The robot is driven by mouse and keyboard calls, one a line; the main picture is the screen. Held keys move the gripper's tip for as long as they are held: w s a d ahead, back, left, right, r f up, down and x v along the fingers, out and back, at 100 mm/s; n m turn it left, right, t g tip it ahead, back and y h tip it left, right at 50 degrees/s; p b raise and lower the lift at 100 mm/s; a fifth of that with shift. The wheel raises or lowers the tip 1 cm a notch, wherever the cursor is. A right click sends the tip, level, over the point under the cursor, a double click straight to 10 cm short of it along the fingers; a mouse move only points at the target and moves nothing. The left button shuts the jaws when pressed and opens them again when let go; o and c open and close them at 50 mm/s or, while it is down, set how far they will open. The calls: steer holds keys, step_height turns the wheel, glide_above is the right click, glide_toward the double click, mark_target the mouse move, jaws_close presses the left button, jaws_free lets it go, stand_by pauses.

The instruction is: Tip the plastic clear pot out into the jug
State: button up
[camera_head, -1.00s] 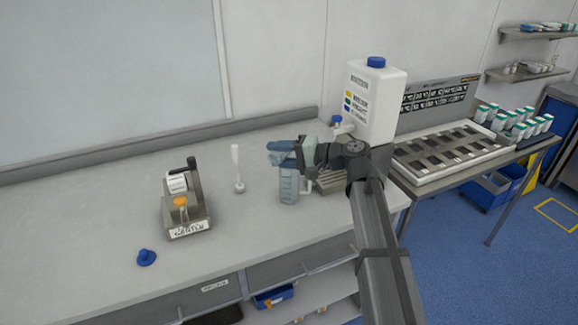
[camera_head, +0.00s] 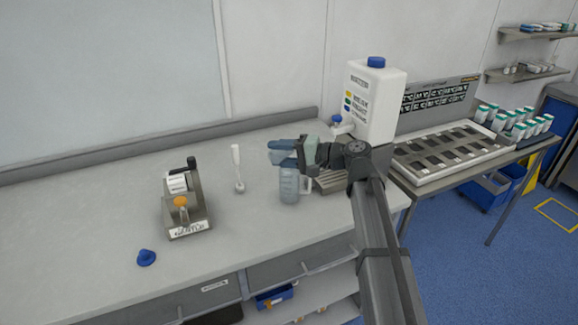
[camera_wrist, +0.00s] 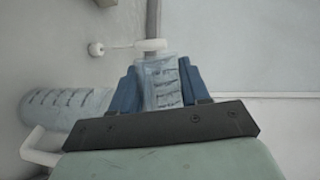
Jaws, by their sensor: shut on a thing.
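My gripper (camera_head: 284,153) is shut on the clear plastic pot, with one blue finger above the other just over the jug. In the wrist view the clear pot (camera_wrist: 163,82) sits between the two blue fingers. It appears tipped about onto its side; its contents cannot be made out. The jug (camera_head: 289,188), pale and translucent with a pale handle, stands upright on the bench below my gripper. It also shows at the left of the wrist view (camera_wrist: 62,106). The jug's mouth is partly hidden by the fingers, and I see no stream between pot and jug.
A white brush-like tool (camera_head: 237,168) stands left of the jug. A large white container (camera_head: 372,98) stands behind my arm. The left bench is clear.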

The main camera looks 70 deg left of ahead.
steer(key=shift+r+m+g, duration=0.15)
steer(key=shift+m+g, duration=0.15)
steer(key=shift+m, duration=0.1)
stand_by(1.1)
steer(key=shift+a, duration=0.1)
stand_by(0.6)
